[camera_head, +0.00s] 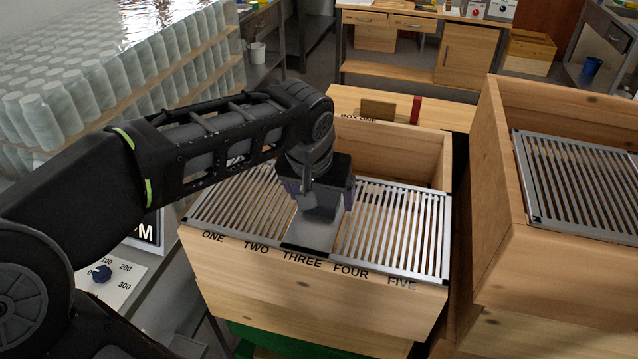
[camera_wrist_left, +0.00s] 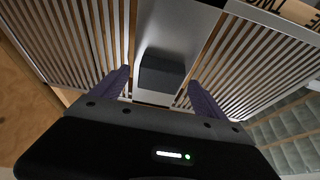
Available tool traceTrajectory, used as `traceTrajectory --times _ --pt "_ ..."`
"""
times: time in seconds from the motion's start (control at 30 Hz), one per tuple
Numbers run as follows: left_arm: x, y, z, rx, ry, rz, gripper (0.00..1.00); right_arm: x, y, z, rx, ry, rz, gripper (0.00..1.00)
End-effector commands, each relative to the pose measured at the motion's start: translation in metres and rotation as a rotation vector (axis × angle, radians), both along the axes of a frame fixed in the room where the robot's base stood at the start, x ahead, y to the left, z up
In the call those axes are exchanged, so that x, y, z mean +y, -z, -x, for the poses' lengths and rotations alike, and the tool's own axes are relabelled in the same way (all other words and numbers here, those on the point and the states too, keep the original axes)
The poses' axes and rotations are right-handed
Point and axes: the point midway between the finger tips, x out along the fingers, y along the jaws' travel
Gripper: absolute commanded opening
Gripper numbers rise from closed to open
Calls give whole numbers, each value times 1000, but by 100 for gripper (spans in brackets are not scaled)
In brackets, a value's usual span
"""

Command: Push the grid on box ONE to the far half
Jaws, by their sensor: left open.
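Box ONE (camera_head: 300,292) is an open wooden box with words ONE to FIVE along its near wall. The metal slatted grid (camera_head: 395,235) lies across its near half, and the far half is open. My left gripper (camera_head: 318,205) points down over the grid's plain middle plate (camera_head: 308,236). In the left wrist view, the open fingers of my left gripper (camera_wrist_left: 157,84) sit on either side of a dark block (camera_wrist_left: 161,72) on the plate; I cannot tell whether they touch it. My right gripper is not in view.
A second wooden box (camera_head: 495,200) with its own grid (camera_head: 575,180) stands close on the right. A wooden ledge (camera_head: 350,103) with a red piece (camera_head: 416,110) lies behind box ONE. Stacked jars (camera_head: 85,85) stand at the left.

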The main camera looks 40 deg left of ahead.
Motion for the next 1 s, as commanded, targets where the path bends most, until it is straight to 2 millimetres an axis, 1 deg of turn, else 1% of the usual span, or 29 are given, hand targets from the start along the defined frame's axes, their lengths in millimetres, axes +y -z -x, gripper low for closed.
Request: traceTrajectory --times 0.3,1.0 --pt "0 3 -1 0 0 0 84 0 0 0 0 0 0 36" --pt "0 2 -1 0 0 1 26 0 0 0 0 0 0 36"
